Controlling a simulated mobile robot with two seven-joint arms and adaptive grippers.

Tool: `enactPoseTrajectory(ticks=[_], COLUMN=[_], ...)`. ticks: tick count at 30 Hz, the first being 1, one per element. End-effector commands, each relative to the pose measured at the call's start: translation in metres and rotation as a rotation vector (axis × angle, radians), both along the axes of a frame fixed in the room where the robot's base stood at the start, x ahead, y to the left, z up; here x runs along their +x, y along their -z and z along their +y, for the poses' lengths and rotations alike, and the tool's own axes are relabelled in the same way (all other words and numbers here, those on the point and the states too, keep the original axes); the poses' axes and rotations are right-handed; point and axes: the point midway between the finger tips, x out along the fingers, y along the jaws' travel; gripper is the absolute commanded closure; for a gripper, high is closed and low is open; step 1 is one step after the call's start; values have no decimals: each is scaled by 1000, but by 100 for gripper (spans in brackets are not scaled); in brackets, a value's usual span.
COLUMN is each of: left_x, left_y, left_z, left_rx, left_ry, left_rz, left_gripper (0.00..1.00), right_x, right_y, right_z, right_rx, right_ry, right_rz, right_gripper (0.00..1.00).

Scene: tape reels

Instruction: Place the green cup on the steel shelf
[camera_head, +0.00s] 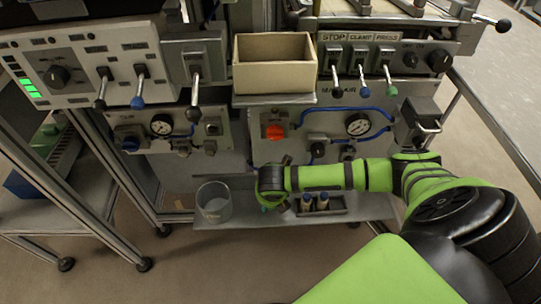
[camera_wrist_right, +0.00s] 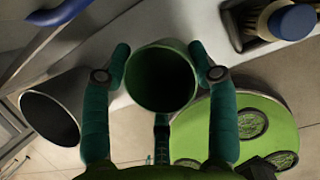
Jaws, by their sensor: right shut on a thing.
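The steel shelf (camera_head: 372,207) is a flat grey ledge low in front of the machine panel. My right gripper (camera_head: 270,192) reaches in from the right, over the middle of this shelf. In the right wrist view, the right gripper (camera_wrist_right: 160,55) is shut on the green cup (camera_wrist_right: 162,80), one finger on each side, with the dark open mouth toward the camera. In the head view the cup is mostly hidden by the gripper. I cannot tell whether its base touches the shelf. My left gripper is out of view.
A grey cup (camera_head: 214,203) stands on the shelf left of my gripper; it also shows in the wrist view (camera_wrist_right: 52,112). A dark tray with brushes (camera_head: 322,203) lies to the right. A beige box (camera_head: 275,62), levers and blue hoses are above. The shelf's right end is clear.

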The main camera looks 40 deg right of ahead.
Motion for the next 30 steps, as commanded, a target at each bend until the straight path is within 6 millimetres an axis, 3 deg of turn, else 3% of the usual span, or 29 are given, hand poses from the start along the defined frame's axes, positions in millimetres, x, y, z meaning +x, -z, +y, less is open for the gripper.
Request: enactPoseTrajectory(ticks=[8, 19, 20, 21, 30], left_x=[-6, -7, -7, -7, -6], left_y=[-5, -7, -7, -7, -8], left_z=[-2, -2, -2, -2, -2], left_rx=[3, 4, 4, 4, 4], left_ry=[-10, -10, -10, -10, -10], left_rz=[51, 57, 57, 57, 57], left_gripper=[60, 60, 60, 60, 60], right_x=[0, 0, 0, 0, 0], right_y=[38, 41, 41, 41, 40], right_z=[0, 0, 0, 0, 0], right_rx=[-1, -1, -1, -1, -1], right_ry=[-1, -1, -1, -1, -1], right_rz=[2, 1, 1, 1, 1], right_gripper=[68, 68, 29, 17, 17])
